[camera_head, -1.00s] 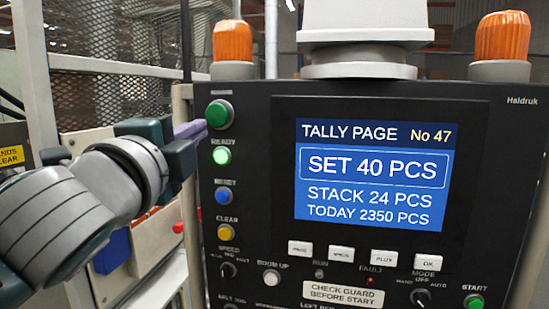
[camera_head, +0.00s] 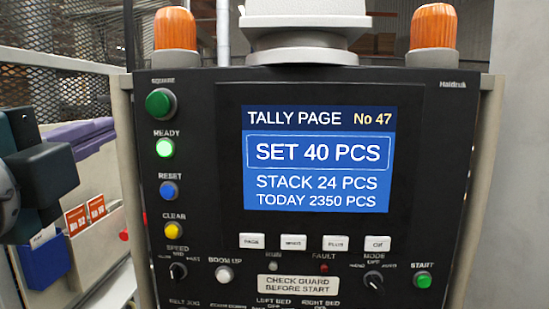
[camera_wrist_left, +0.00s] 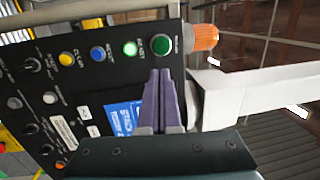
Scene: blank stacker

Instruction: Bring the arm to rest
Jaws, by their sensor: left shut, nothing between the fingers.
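My left gripper (camera_head: 22,128) is at the left edge of the head view, partly cut off by the frame. Its purple fingers are shut and hold nothing. In the wrist view the two fingers (camera_wrist_left: 163,100) lie side by side, and their tips show just below the green SQUARE button (camera_wrist_left: 162,44). In the head view the gripper is left of the black control panel (camera_head: 205,150), with a clear gap between them. The panel's screen (camera_head: 319,160) reads "TALLY PAGE No 47", "SET 40 PCS", "STACK 24 PCS", "TODAY 2350 PCS". My right gripper is not in view.
The panel carries the green SQUARE button (camera_head: 161,103), a lit green READY lamp (camera_head: 165,148), blue RESET (camera_head: 169,190), yellow CLEAR (camera_head: 173,230) and START (camera_head: 423,280). Orange beacons (camera_head: 174,29) stand on top. A mesh guard (camera_head: 70,80) and a blue bin (camera_head: 42,262) are at left.

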